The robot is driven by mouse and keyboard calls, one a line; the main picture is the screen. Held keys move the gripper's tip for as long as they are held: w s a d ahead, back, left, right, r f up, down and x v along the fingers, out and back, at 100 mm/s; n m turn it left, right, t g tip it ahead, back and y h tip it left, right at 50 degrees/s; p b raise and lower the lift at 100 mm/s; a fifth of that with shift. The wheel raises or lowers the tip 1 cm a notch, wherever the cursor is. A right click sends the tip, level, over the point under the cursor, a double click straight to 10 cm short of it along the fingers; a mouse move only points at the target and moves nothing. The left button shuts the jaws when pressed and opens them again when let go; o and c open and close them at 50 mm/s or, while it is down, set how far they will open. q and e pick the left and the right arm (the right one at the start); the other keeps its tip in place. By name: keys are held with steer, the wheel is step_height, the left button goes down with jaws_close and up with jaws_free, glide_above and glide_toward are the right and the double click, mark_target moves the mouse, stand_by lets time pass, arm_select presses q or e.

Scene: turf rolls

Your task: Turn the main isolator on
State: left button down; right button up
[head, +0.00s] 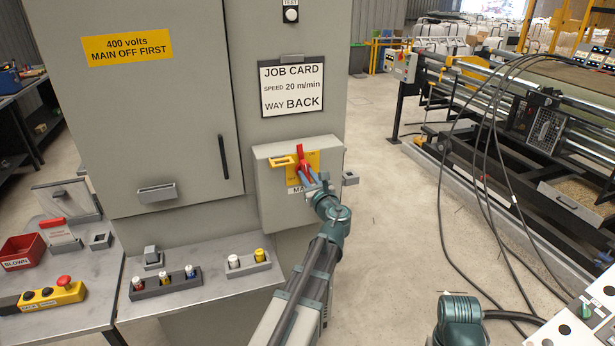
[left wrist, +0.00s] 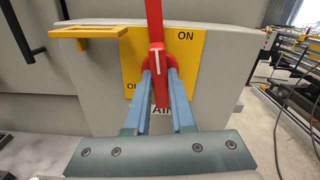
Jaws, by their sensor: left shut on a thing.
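The main isolator is a grey box (head: 270,205) on the cabinet front with a yellow plate (head: 313,160) and a red handle (head: 301,153). In the left wrist view the red handle (left wrist: 155,25) stands about upright. The yellow plate (left wrist: 185,70) reads ON at upper right; a label at lower left is mostly hidden behind my finger. My left gripper (head: 309,178) is shut on the handle's lower part, its blue fingers on either side (left wrist: 160,88). A yellow hasp (left wrist: 88,32) sticks out at the box's upper left. My right gripper is out of view.
The cabinet door (head: 140,90) carries a sign, "400 volts MAIN OFF FIRST". A job card (head: 291,88) hangs above the isolator. Fuse-like pieces in holders (head: 165,281) lie on the bench below. Black cables (head: 495,150) hang at the right, beside open floor.

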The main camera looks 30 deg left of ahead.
arm_select(q)
steer(key=shift+m, duration=0.6)
steer(key=c, duration=0.8)
jaws_free()
steer(key=shift+o, duration=0.2)
steer(key=v, duration=1.4)
steer(key=shift+a, duration=0.1)
